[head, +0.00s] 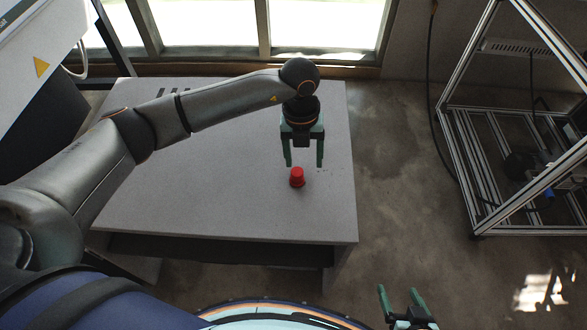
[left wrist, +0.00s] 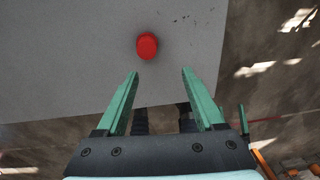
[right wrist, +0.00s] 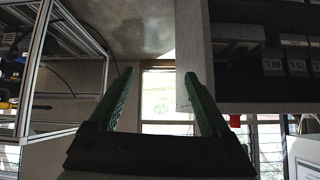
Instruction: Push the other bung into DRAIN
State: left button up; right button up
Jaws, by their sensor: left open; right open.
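A single red bung (head: 297,178) stands on the grey table top near its front right corner. It also shows in the left wrist view (left wrist: 147,46), just beyond the fingertips and a little left of the middle between them. My left gripper (head: 303,164) points down with its green fingers apart and empty, above and slightly behind the bung, not closed around it. My right gripper (head: 402,292) is open and empty, low in front of the table's right side. No hole labelled DRAIN and no second bung can be made out.
A metal frame rack (head: 475,190) stands on the right. The floor (head: 390,180) between the table and the rack is clear. Windows line the back.

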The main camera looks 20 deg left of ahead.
aim_at(297, 171)
pick_arm(q)
jog(key=shift+w+a+r+y, duration=0.15)
jog(key=shift+w+a+y, duration=0.15)
jog(key=shift+a, duration=0.2)
jog(key=shift+w+a+r+y, duration=0.1)
jog(key=shift+w+a+y, duration=0.15)
jog(key=shift+a, duration=0.25)
jog(key=shift+d+f+b, duration=0.1)
jog(key=shift+f+b, duration=0.6)
jog(key=shift+f, duration=0.1)
notch_tip(297, 171, down, 6)
jog(key=b, duration=0.4)
jog(key=shift+r, duration=0.1)
jog(key=shift+f+b, duration=0.8)
jog(key=shift+f, duration=0.45)
pick_arm(e)
jog(key=shift+y, duration=0.3)
jog(key=f, duration=0.1)
jog(key=w+a+f, duration=0.1)
jog(key=f, duration=0.1)
jog(key=a+f, duration=0.1)
jog(key=f, duration=0.1)
jog(key=shift+w+a+f, duration=0.1)
jog(key=shift+w+f, duration=0.05)
jog(key=shift+f, duration=0.05)
